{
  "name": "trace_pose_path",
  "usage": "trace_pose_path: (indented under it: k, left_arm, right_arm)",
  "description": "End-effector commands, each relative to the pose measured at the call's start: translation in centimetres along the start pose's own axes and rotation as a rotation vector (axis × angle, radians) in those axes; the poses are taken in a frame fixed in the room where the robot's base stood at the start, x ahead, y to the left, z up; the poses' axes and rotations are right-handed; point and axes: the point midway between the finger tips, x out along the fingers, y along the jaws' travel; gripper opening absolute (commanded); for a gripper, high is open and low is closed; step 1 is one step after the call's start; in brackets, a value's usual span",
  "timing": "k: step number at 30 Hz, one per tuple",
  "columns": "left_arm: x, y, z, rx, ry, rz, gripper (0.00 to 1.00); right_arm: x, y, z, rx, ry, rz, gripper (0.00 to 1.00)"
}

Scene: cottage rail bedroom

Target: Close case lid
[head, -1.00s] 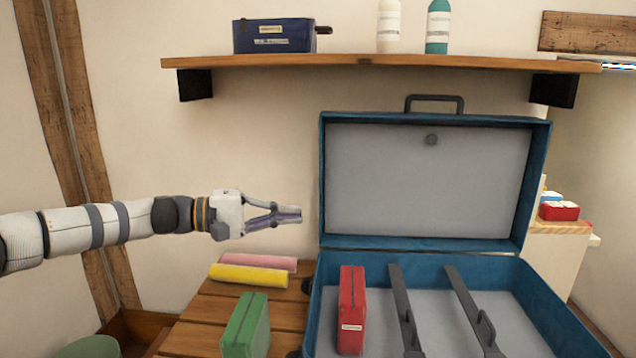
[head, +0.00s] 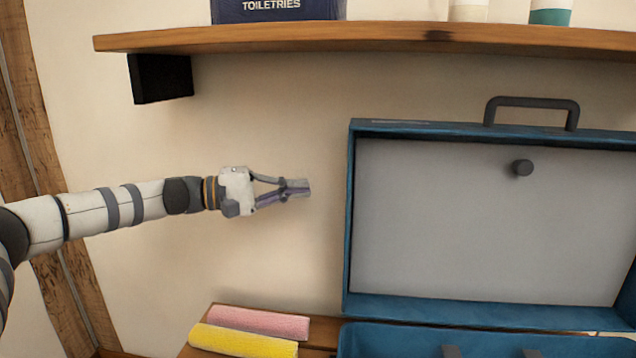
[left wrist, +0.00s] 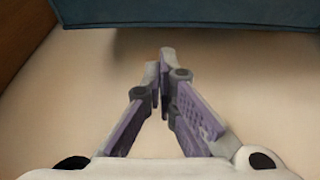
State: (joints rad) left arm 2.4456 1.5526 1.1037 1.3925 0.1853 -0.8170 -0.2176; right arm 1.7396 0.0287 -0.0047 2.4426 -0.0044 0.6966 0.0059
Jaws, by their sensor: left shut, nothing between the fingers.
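The blue case stands open, with its raised lid (head: 490,225) upright at the right of the head view. The lid has a grey lining, a dark handle (head: 531,104) on its top edge and a small dark knob inside. Only the back of the case base (head: 400,340) shows at the bottom edge. My left gripper (head: 303,188) is shut and empty, to the left of the lid and apart from it. In the left wrist view its fingertips (left wrist: 160,58) meet, and a blue surface, seemingly the lid (left wrist: 190,12), lies beyond them. My right gripper is not in view.
A wooden shelf (head: 380,42) with a toiletries box (head: 277,10) and two bottles runs above the lid. Pink (head: 260,322) and yellow (head: 240,341) rolls lie on the wooden surface left of the case. The wall space around my left gripper is clear.

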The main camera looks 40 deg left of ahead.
Motion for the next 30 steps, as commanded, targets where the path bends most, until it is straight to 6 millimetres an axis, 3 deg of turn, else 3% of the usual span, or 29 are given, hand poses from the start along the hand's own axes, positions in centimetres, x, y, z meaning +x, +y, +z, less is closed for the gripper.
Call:
trace_pose_path:
  k: [6,12,18,30]
  left_arm:
    - [4.6,-0.3,0.1,-0.001,-0.004,-0.004,0.00]
    - [7.7,-0.2,0.1,0.000,-0.003,-0.003,0.00]
    - [8.6,-0.1,0.0,-0.001,0.000,-0.001,0.00]
    - [8.6,-0.1,-0.1,0.012,0.000,0.003,0.00]
  right_arm:
    - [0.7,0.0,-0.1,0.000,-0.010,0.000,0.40]
    - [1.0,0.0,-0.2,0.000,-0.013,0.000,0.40]
    - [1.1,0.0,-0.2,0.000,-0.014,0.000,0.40]
    - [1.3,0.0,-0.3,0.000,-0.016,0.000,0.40]
